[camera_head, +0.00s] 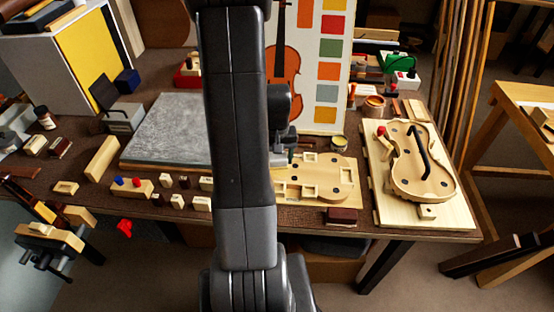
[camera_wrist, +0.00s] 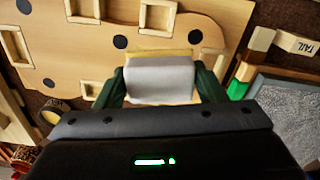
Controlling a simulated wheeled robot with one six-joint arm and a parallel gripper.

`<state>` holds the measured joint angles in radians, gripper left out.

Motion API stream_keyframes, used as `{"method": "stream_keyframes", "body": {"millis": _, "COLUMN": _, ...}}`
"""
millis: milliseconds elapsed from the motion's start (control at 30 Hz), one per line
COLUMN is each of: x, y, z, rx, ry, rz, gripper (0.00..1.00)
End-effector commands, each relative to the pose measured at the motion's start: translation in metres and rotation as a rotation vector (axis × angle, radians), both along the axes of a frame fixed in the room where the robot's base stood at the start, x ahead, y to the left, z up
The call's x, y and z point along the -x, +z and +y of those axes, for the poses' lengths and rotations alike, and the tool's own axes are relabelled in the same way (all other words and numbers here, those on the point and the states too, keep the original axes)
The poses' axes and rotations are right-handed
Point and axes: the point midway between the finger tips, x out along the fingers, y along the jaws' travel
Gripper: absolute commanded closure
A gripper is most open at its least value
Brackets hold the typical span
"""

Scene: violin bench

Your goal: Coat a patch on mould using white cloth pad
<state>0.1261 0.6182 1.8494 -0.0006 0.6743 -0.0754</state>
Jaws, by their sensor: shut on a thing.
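The mould (camera_head: 342,182) is a flat, pale wooden violin-shaped form with square cut-outs and dark round holes, lying on the bench right of my arm. It fills the upper left and middle of the wrist view (camera_wrist: 70,62). My gripper (camera_wrist: 162,88) is shut on the white cloth pad (camera_wrist: 160,78), one dark green finger on each side. The pad is over the mould, with a yellowish strip (camera_wrist: 160,53) along its far edge. I cannot tell whether the pad touches the mould. In the head view my arm hides part of the mould's left side.
A grey stone slab (camera_head: 168,128) lies left of my arm, with several small wooden blocks in front. A dark red block (camera_head: 341,216) sits at the bench's front edge. A violin body on a board (camera_head: 452,212) lies to the right. An open tin (camera_head: 339,143) stands behind the mould.

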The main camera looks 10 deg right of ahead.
Motion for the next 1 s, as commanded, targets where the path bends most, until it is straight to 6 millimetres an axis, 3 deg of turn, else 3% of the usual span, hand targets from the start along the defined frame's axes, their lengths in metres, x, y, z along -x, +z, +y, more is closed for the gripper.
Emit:
{"method": "stream_keyframes", "body": {"millis": 300, "x": -0.001, "y": 0.027, "z": 0.001, "rx": 0.000, "ry": 0.001, "rz": -0.001, "gripper": 0.73}}
{"method": "stream_keyframes", "body": {"millis": 1000, "x": -0.001, "y": 0.027, "z": 0.001, "rx": 0.000, "ry": 0.000, "rz": -0.001, "gripper": 0.73}}
